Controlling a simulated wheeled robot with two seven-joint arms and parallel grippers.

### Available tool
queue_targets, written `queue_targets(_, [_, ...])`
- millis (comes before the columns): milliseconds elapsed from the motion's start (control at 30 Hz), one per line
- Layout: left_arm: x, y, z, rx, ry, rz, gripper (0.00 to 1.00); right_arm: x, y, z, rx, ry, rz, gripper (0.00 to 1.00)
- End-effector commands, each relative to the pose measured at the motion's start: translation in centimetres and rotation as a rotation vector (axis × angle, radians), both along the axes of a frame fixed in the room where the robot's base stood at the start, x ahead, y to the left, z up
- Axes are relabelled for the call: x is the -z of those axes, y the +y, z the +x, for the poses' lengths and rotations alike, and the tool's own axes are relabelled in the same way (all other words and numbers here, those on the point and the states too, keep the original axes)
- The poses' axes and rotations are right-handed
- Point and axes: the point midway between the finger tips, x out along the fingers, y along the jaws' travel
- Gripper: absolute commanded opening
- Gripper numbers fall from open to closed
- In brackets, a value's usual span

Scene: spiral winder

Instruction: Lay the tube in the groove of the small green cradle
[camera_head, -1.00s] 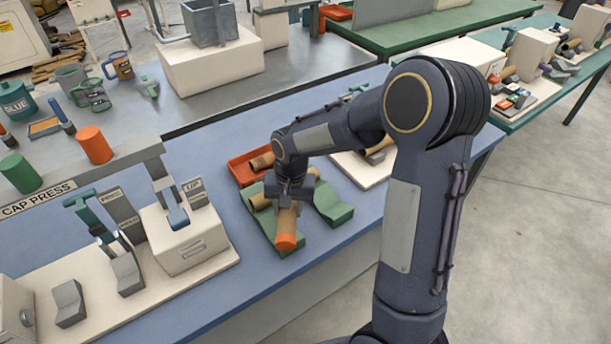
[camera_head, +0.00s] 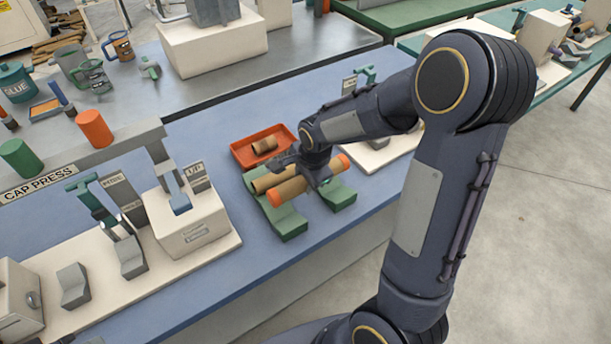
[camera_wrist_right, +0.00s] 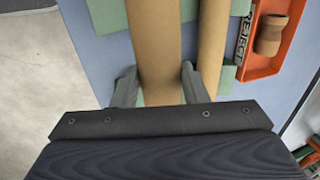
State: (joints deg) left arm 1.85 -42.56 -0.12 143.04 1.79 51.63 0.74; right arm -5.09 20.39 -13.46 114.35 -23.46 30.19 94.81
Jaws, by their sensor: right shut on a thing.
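The tube is brown cardboard with an orange cap at each end (camera_head: 296,186). My right gripper (camera_head: 318,178) is shut around its middle and holds it slanting across the green cradle pieces. In the right wrist view the tube (camera_wrist_right: 157,45) runs between the two fingers (camera_wrist_right: 158,88). One green cradle piece (camera_head: 287,222) lies under its left end; another green piece (camera_head: 341,197) shows under its right end. Whether the tube touches either is unclear. A second brown tube (camera_head: 264,182) lies just behind, also beside the held one in the wrist view (camera_wrist_right: 212,45). My left gripper is out of view.
An orange-red reject tray (camera_head: 242,156) with a short brown piece (camera_head: 264,145) stands behind the cradle pieces. The cap press (camera_head: 188,222) stands to the left on a cream base. Blue table surface is free in front and to the right.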

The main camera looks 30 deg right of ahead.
Motion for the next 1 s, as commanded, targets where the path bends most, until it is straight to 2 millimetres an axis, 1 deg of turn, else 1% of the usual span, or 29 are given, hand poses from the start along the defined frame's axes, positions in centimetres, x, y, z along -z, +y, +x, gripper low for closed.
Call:
queue_targets(33, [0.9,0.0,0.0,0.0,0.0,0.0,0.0,1.1,0.0,0.0,0.0,0.001,0.0,0.17])
queue_targets(200, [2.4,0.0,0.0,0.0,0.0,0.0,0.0,3.2,0.0,0.0,0.0,0.002,0.001,0.17])
queue_targets(300, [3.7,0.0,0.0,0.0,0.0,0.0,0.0,4.6,0.1,0.0,-0.001,0.0,0.001,0.17])
queue_targets(433, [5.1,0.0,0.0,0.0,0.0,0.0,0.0,5.9,0.0,0.0,-0.001,0.0,0.0,0.17])
queue_targets(600, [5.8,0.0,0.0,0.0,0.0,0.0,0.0,6.6,0.1,0.0,-0.001,0.0,0.001,0.17])
queue_targets(900, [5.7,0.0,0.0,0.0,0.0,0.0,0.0,6.6,0.0,0.0,-0.001,0.0,0.001,0.17])
queue_targets(933, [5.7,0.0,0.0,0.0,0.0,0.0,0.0,6.6,0.0,0.0,-0.001,0.0,0.001,0.44])
queue_targets(1000, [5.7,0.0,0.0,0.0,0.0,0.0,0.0,6.6,0.0,0.0,-0.001,0.0,0.0,0.53])
